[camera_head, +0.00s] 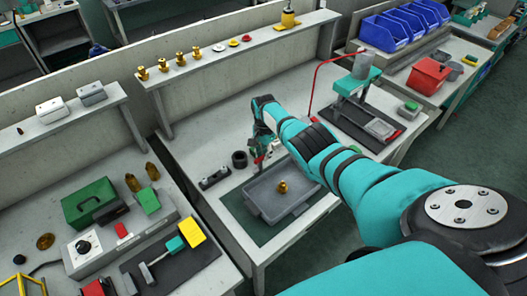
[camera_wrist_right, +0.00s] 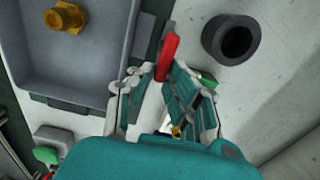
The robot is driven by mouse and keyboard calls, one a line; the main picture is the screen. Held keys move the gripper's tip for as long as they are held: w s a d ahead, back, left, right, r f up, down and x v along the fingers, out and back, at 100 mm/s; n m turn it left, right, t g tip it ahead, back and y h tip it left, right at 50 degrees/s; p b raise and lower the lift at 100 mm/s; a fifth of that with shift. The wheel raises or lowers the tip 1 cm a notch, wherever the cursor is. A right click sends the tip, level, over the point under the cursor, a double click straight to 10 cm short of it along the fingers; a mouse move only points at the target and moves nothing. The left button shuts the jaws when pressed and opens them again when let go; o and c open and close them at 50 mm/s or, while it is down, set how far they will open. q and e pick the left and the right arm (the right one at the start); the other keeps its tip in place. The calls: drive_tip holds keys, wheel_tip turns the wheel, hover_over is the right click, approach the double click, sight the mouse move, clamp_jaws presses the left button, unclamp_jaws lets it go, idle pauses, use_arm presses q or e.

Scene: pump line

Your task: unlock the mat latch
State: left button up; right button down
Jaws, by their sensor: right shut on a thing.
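My right gripper (camera_head: 261,150) reaches down behind the grey tray (camera_head: 252,203) on the middle table. In the right wrist view its fingers (camera_wrist_right: 160,85) are shut on a red lever (camera_wrist_right: 170,52), which looks like the mat latch handle. The lever sits beside the tray's edge, and its lower end is hidden between the fingers. The dark green mat (camera_head: 235,208) lies under the tray. A brass fitting (camera_head: 282,187) stands in the tray; it also shows in the wrist view (camera_wrist_right: 66,18). My left gripper is not in view.
A black ring (camera_head: 240,160) and a dark block with holes (camera_head: 214,178) lie left of my gripper. The wrist view shows the ring (camera_wrist_right: 233,40) close by. A teal press (camera_head: 356,88) stands to the right. A shelf (camera_head: 220,58) with brass parts runs behind.

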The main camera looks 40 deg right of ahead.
drive_tip(key=shift+m, duration=0.3)
drive_tip(key=shift+r, duration=0.1)
drive_tip(key=c, duration=1.3)
unclamp_jaws()
drive_tip(key=shift+r, duration=0.1)
wheel_tip(320, 180, up, 12)
drive_tip(key=shift+f, duration=0.15)
